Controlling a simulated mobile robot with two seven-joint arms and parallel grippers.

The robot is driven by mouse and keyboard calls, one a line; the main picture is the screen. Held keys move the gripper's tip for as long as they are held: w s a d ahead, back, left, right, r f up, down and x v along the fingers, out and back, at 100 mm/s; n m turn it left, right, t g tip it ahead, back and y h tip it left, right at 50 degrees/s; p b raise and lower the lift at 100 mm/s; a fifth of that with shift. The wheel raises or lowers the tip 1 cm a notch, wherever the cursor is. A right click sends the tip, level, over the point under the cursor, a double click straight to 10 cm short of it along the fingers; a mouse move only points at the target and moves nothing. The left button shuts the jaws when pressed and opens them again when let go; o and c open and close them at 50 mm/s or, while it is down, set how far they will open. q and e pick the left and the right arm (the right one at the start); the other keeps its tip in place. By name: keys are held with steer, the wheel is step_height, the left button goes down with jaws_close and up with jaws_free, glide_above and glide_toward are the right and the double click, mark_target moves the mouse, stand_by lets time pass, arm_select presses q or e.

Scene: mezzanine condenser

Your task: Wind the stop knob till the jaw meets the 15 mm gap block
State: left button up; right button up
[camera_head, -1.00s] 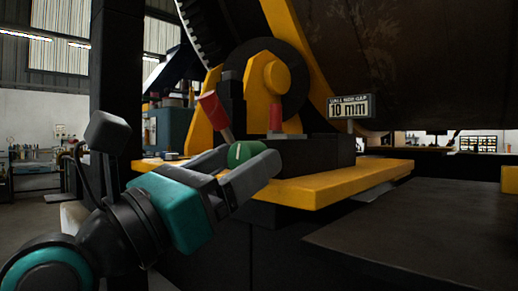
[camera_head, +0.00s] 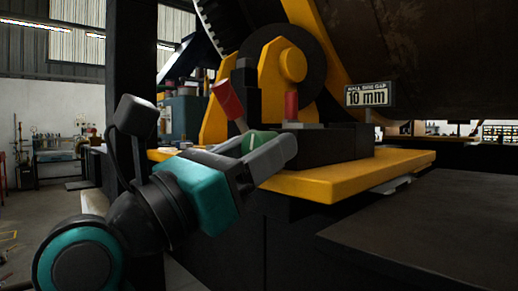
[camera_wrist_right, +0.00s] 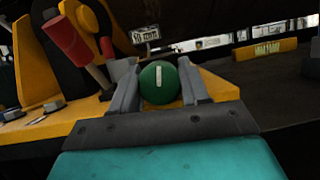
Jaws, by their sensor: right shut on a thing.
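The green stop knob (camera_head: 258,138) sits at the front of a dark block on the yellow ledge. It carries a white line, nearly upright in the right wrist view (camera_wrist_right: 158,84). My right gripper (camera_head: 252,146) is shut on the knob, one finger on each side; both fingers also show in the right wrist view (camera_wrist_right: 158,76). A sign (camera_head: 368,94) behind reads 10 mm. I cannot make out the 15 mm gap block or the jaw for certain. My left gripper is not in view.
A red-handled lever (camera_head: 228,99) leans just behind my right gripper. A red upright piece (camera_head: 291,105) stands on the dark block (camera_head: 325,146). The yellow ledge (camera_head: 355,176) runs below, with a dark flat surface (camera_head: 425,220) at right.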

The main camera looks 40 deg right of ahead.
steer(key=shift+c, duration=0.7)
steer(key=shift+f+m+g+b, duration=0.15)
steer(key=shift+m+g+b, duration=0.25)
steer(key=shift+b, duration=0.05)
steer(key=m+g+b, duration=0.1)
steer(key=m+b, duration=0.1)
steer(key=shift+m, duration=0.3)
steer(key=m+g, duration=0.1)
steer(key=m, duration=0.1)
steer(key=shift+m+g+y+b, duration=0.3)
steer(key=shift+b, duration=0.1)
steer(key=o, duration=1)
steer(key=shift+a, duration=0.15)
